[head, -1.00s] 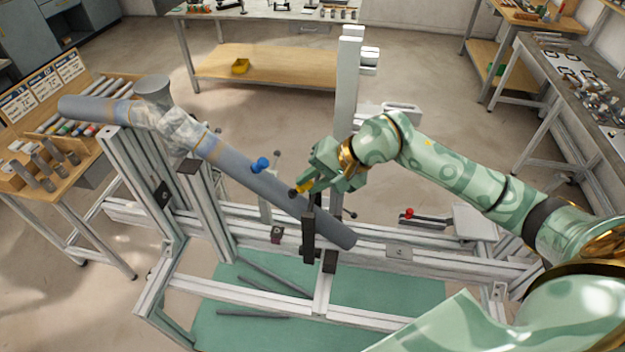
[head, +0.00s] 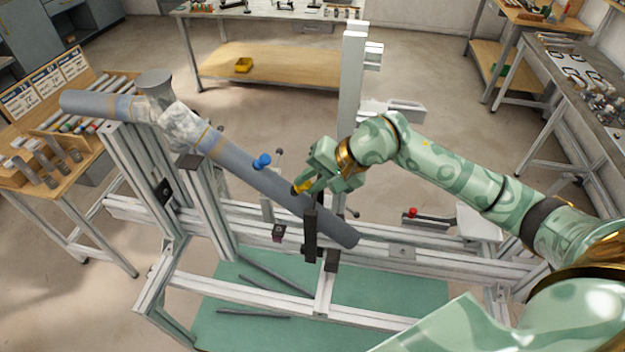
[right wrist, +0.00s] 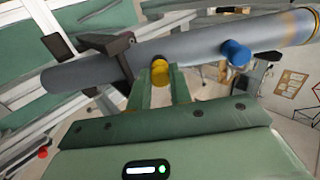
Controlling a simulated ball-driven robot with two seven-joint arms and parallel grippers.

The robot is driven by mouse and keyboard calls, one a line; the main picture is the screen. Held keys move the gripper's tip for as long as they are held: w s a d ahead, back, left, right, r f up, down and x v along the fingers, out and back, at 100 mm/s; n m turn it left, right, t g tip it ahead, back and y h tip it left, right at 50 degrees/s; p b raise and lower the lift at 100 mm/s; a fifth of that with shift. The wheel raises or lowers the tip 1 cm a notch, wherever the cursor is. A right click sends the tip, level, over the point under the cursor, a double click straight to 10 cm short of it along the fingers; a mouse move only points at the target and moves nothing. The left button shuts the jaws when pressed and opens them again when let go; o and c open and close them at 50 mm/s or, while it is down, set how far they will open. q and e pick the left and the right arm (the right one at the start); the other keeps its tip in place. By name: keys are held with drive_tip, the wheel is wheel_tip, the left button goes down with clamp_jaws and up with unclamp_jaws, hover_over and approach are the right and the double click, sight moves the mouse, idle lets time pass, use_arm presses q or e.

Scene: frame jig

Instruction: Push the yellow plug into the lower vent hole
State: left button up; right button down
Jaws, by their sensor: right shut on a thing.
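The yellow plug (head: 301,187) is between the fingers of my right gripper (head: 308,182), which is shut on it. In the right wrist view the plug (right wrist: 160,70) sits between the green fingertips, its far end against or just in front of the grey tube (right wrist: 200,55). The tube (head: 235,159) slopes down to the right in the head view. A blue plug (head: 262,160) sits on the tube farther up; it also shows in the right wrist view (right wrist: 236,52). The lower vent hole is not visible; the plug and fingers cover that area. My left gripper is not in view.
A black clamp (head: 311,235) holds the tube's lower end on the aluminium frame (head: 380,252). A tall upright post (head: 350,110) stands behind my right gripper. A wooden rack table (head: 75,185) is at the left. Dark rods lie on the green mat (head: 375,295).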

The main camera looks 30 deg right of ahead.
drive_tip(key=shift+w+a+f+b, duration=0.3)
drive_tip(key=shift+f+b, duration=0.15)
drive_tip(key=shift+f, duration=0.05)
drive_tip(key=c, duration=1.2)
unclamp_jaws()
drive_tip(key=b+v, duration=0.4)
drive_tip(key=v, duration=1.2)
drive_tip(key=shift+s+r, duration=0.1)
drive_tip(key=shift+r, duration=0.05)
